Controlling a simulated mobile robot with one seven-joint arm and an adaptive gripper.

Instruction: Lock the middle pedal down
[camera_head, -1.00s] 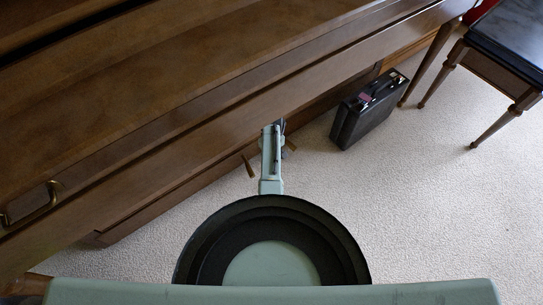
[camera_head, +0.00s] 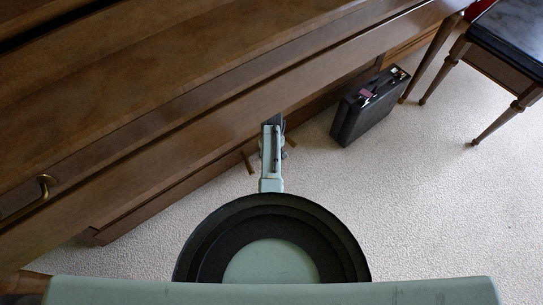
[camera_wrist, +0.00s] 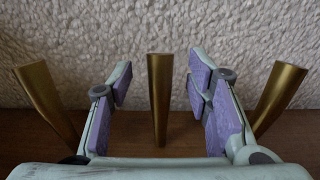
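In the wrist view, three brass pedals stand out from the wooden piano base. The middle pedal (camera_wrist: 158,98) shows in the gap between my gripper's fingers, apart from both in the picture. The left pedal (camera_wrist: 45,98) and right pedal (camera_wrist: 277,95) lie outside the fingers. My gripper (camera_wrist: 160,82) is open, with purple pads on its fingers. Its height relative to the middle pedal is hard to tell. In the head view, my gripper (camera_head: 276,121) reaches to the piano's lower edge, and one pedal (camera_head: 247,160) shows left of my arm.
The brown piano (camera_head: 160,150) overhangs the pedal area. A black briefcase (camera_head: 366,108) stands on the carpet to the right. A dark-topped bench (camera_head: 508,45) is at the upper right. Pale carpet (camera_head: 430,220) is open at the lower right.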

